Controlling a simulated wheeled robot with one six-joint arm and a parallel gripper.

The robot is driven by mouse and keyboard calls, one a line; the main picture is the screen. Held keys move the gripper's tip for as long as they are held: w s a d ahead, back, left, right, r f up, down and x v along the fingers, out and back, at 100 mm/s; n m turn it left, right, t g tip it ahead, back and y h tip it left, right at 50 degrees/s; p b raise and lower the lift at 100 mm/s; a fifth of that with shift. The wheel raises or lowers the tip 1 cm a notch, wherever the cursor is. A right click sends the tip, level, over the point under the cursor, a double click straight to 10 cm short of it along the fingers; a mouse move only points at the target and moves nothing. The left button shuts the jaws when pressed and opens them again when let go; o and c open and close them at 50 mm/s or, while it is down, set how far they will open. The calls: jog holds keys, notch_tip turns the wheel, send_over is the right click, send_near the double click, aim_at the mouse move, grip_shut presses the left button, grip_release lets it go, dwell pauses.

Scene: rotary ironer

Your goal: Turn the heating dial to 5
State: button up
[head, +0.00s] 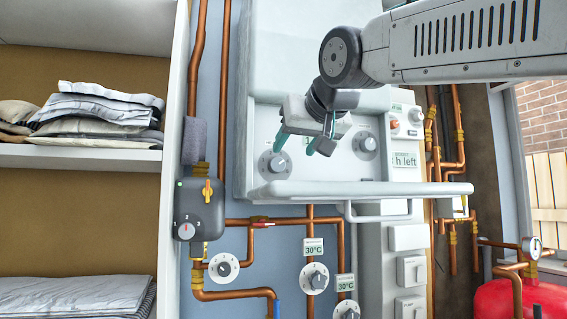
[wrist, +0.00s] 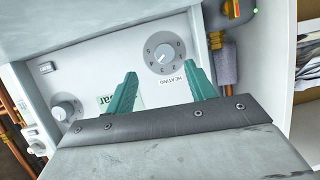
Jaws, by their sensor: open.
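In the head view the dial (head: 277,163) is at the left of the white machine front. My gripper (head: 304,143) is open and empty, its teal fingers in front of the panel just right of the dial. The fingers (wrist: 162,73) do not appear to touch the knob.
A second dial (head: 367,145) sits to the right on the panel. A white ledge (head: 360,189) juts out below. A grey control box (head: 200,209) and copper pipes (head: 222,90) are on the left. More dials (head: 314,278) are lower down.

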aim_at(279, 165)
jog(key=shift+a+r+m+y, duration=0.1)
jog(key=shift+a+m+y, duration=0.1)
jog(key=shift+m+y, duration=0.15)
jog(key=shift+w+a+m, duration=0.15)
jog(key=shift+w+m, duration=0.1)
jog(key=shift+w, duration=0.05)
jog(key=x, duration=0.7)
jog(key=shift+w, duration=0.1)
jog(key=shift+c, duration=0.2)
